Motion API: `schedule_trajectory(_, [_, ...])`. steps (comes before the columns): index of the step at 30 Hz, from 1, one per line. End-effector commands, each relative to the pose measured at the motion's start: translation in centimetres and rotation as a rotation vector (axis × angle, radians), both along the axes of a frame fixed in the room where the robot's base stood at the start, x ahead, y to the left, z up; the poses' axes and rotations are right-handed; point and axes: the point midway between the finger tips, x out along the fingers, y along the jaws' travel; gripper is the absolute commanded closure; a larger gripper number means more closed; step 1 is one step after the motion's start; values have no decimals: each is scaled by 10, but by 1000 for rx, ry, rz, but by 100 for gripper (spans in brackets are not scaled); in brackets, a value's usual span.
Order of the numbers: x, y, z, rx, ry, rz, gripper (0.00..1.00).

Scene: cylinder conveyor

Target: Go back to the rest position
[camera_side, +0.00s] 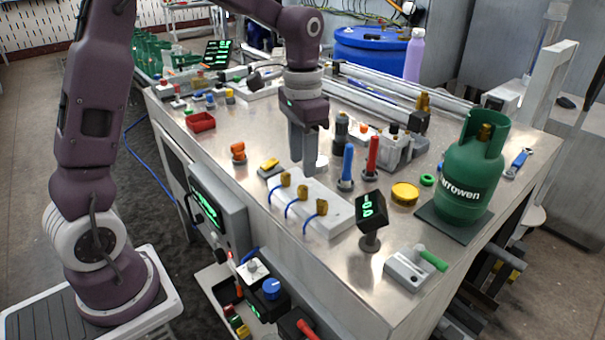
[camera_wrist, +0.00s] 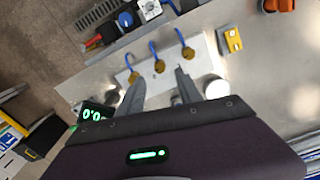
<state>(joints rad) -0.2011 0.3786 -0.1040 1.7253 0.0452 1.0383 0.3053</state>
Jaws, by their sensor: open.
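My gripper (camera_side: 309,165) points down above the metal table, close to the back edge of a white block with several brass fittings and blue hoses (camera_side: 308,205). In the wrist view my gripper (camera_wrist: 158,84) shows two grey fingers spread apart with nothing between them. The white block (camera_wrist: 146,65) lies beyond and between the fingertips there. A green gas cylinder (camera_side: 468,180) stands upright on a dark square plate (camera_side: 430,217) at the right end of the table, well apart from my gripper. I cannot tell the exact height of the fingertips over the table.
Near my gripper stand a blue-handled tool (camera_side: 347,162), a red-handled tool (camera_side: 371,155) and a small black display on a stand (camera_side: 371,215). A yellow round piece (camera_side: 404,193) lies near the cylinder. A conveyor rail (camera_side: 400,93) runs along the back. A red tray (camera_side: 201,122) sits left.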

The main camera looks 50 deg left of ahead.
Motion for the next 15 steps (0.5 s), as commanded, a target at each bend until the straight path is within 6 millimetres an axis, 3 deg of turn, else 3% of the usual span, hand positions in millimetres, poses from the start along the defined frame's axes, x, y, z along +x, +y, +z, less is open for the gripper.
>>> schedule_trajectory(11, [-2, -1, 9, 1, -4, 1, 58])
schedule_trajectory(14, [-23, -9, 32, 14, -55, 17, 58])
schedule_trajectory(15, [-40, -14, 47, 22, -94, 31, 58])
